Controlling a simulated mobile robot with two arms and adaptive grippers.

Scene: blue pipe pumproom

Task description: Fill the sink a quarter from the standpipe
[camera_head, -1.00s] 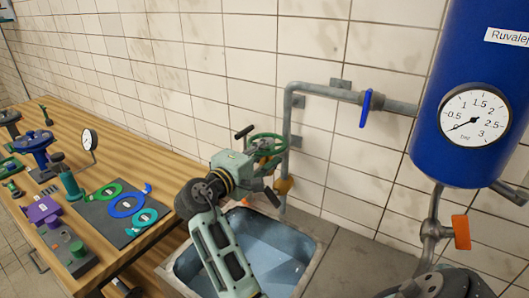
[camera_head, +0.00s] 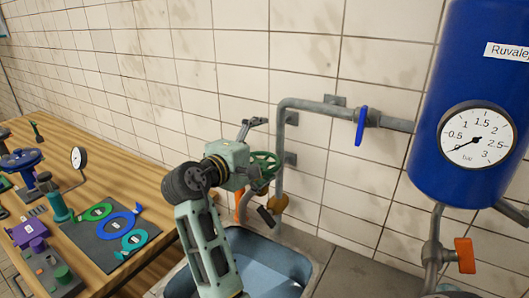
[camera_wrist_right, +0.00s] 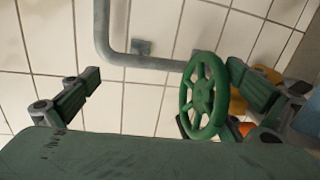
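The sink (camera_head: 311,275) is at the bottom centre of the head view, partly hidden by my right arm. Its inside looks bluish; I cannot tell the water level. The grey standpipe (camera_head: 279,150) rises behind it along the tiled wall. A green handwheel (camera_head: 265,164) is beside the standpipe. My right gripper (camera_head: 258,170) is open at the handwheel, one finger above and one below. In the right wrist view, the handwheel (camera_wrist_right: 204,96) is between the spread fingers (camera_wrist_right: 165,85), closer to the right one. My left gripper is out of view.
A blue tank (camera_head: 465,110) with a gauge (camera_head: 476,136) stands at the right. A blue lever (camera_head: 361,126) is on the upper pipe and an orange lever (camera_head: 464,255) under the tank. A wooden bench (camera_head: 115,165) with several fittings is at the left.

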